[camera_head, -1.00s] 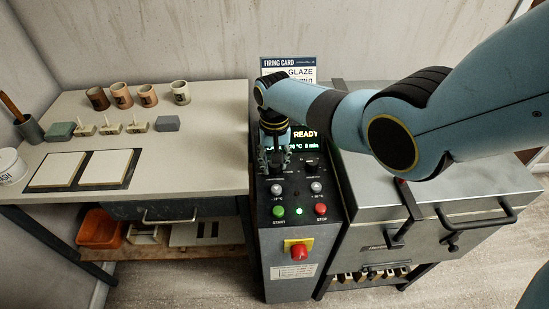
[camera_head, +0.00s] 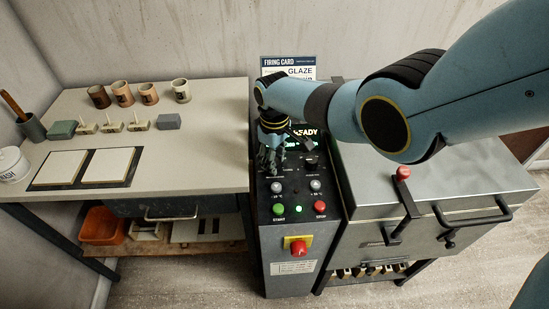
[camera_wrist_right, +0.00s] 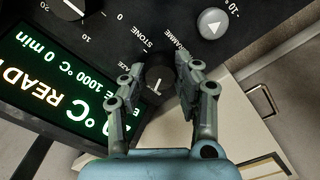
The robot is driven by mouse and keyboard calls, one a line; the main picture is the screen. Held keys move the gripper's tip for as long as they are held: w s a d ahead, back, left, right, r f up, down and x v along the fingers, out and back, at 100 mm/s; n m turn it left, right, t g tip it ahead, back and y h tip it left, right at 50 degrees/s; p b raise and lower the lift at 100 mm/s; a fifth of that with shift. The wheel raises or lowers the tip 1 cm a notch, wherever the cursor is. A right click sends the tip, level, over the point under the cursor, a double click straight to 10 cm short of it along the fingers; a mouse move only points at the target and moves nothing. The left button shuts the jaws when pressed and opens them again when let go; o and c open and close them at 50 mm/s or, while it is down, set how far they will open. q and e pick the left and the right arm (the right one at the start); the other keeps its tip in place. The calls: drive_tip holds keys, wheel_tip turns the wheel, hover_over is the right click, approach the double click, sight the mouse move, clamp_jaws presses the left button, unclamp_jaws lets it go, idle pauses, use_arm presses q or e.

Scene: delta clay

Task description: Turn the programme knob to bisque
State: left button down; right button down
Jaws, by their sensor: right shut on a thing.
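The programme knob (camera_wrist_right: 158,80) is small, round and dark, on the black control panel. In the right wrist view the label words PROGRAMME, STONE and part of GLAZE show around it. A pale pointer mark on the knob points towards the bottom of that view; which label it meets is hidden. My right gripper (camera_wrist_right: 160,66) is shut on the knob, one finger on each side. In the head view my right gripper (camera_head: 269,162) hangs over the left of the panel and hides the knob. My left gripper is not in view.
The lit display (camera_head: 304,134) reads READY, partly covered by my arm. Buttons (camera_head: 299,210) and a red emergency stop (camera_head: 298,249) sit below. A firing card (camera_head: 301,73) reading GLAZE stands behind. The kiln (camera_head: 446,185) is right; a worktable (camera_head: 205,170) with pots is left.

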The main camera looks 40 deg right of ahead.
drive_tip(key=shift+n, duration=0.4)
drive_tip(key=c, duration=1)
unclamp_jaws()
drive_tip(key=shift+o, duration=0.2)
wheel_tip(320, 180, up, 12)
